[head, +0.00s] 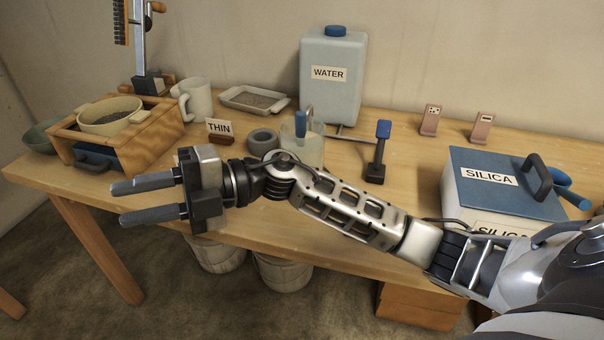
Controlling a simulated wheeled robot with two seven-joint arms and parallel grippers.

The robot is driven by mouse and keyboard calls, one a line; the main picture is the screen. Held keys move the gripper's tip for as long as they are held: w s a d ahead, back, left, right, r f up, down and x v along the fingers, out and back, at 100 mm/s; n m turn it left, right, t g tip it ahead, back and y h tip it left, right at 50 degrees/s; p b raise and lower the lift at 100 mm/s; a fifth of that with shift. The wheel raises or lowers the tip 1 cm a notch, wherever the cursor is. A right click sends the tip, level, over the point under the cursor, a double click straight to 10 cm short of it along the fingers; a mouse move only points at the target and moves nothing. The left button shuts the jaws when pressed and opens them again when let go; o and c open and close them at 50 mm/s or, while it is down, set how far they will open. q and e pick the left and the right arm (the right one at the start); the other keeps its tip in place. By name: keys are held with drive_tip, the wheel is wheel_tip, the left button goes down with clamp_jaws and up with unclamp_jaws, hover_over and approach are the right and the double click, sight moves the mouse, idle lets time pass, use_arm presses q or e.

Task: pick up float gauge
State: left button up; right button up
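No part in view is labelled as the float gauge. A blue-topped upright piece (301,124) stands in or at a clear jar (312,150) behind my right forearm; it may be the gauge, but I cannot tell. My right gripper (118,204) reaches across from the right and points left, over the table's front edge. Its two dark fingers are apart with nothing between them. It is well to the left of the jar and in front of it. The jar's lower part is partly hidden by my arm. My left gripper is not in view.
On the wooden table (405,215) stand a WATER tank (345,95), a THIN sign (219,128), a dark ring (262,140), a white mug (197,98), a blue-topped black stand (378,155) and a SILICA box (510,200). A bowl (108,108) sits on a wooden frame at left.

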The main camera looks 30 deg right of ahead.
drive_tip(key=w+d+f+n+g+h+b, duration=0.1)
drive_tip(key=w+d+f+n+g+h, duration=0.15)
drive_tip(key=d+n+h, duration=0.35)
drive_tip(key=m+t+h+b, duration=0.35)
drive_tip(key=m+h, duration=0.25)
drive_tip(key=h, duration=0.8)
approach(300, 124)
drive_tip(key=shift+m+t+h, duration=0.3)
drive_tip(key=shift+t, duration=0.1)
drive_tip(key=x, duration=0.4)
drive_tip(key=p+x, duration=0.1)
drive_tip(key=shift+d+f, duration=0.35)
drive_tip(key=shift+f, duration=0.05)
drive_tip(key=shift+w+p+x, duration=0.15)
drive_tip(key=shift+p+x, duration=0.05)
drive_tip(key=shift+x, duration=1.25)
drive_tip(key=shift+w+p+x, duration=0.15)
drive_tip(key=shift+x, duration=1.3)
drive_tip(key=shift+a+r, duration=0.15)
clamp_jaws()
